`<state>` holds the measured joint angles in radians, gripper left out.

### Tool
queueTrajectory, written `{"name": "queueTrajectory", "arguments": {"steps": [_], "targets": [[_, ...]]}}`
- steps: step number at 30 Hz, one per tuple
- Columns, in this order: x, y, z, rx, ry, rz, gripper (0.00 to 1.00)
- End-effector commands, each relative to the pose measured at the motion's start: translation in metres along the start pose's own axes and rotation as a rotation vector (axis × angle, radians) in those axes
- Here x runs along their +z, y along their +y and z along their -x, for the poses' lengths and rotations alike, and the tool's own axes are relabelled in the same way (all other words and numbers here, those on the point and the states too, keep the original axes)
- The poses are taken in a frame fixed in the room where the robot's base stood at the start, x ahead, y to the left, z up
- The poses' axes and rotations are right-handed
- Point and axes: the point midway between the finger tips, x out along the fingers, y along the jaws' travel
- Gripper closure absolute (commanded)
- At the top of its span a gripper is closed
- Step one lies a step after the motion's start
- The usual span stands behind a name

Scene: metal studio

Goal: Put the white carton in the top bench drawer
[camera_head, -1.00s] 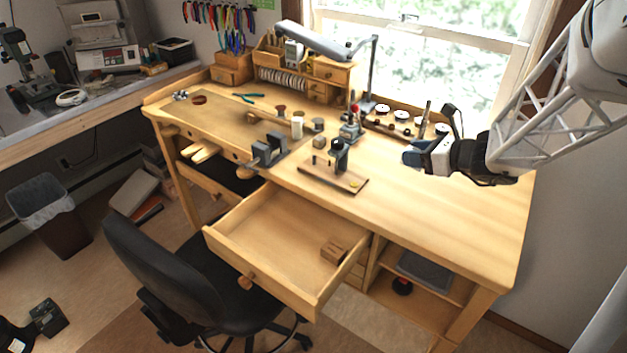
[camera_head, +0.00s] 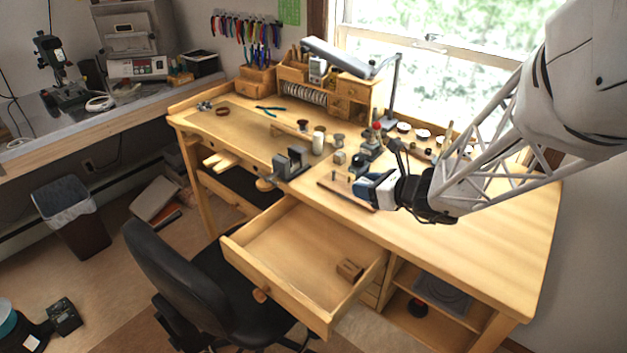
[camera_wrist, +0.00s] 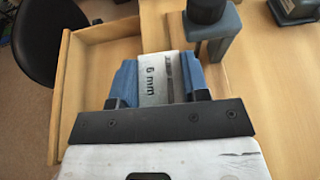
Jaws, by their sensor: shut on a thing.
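The white carton (camera_wrist: 151,88), printed "6 mm", is between the blue fingers of my gripper (camera_wrist: 157,80) in the wrist view. My gripper is shut on it. In the head view my gripper (camera_head: 366,190) is above the bench top, just behind and right of the open drawer; the carton cannot be made out there. In the wrist view the drawer (camera_wrist: 92,62) lies beyond and left of the carton.
The bench top (camera_head: 470,230) is bare at the right front. A vise (camera_head: 292,163) is at the bench's front edge, left of my gripper. A small tool stand (camera_head: 370,145) is close behind my gripper. A black chair (camera_head: 185,270) stands before the drawer.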

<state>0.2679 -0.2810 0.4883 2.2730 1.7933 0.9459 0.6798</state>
Motion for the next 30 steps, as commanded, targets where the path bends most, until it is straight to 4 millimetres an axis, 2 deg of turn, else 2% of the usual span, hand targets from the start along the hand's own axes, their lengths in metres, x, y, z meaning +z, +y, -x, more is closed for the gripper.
{"name": "queueTrajectory", "arguments": {"steps": [12, 21, 30], "targets": [[-0.004, 0.056, -0.039, 0.023, 0.009, 0.003, 0.81], [-0.01, 0.096, -0.061, 0.037, 0.023, 0.003, 0.81], [-0.014, 0.115, -0.07, 0.044, 0.032, 0.003, 0.81]]}}
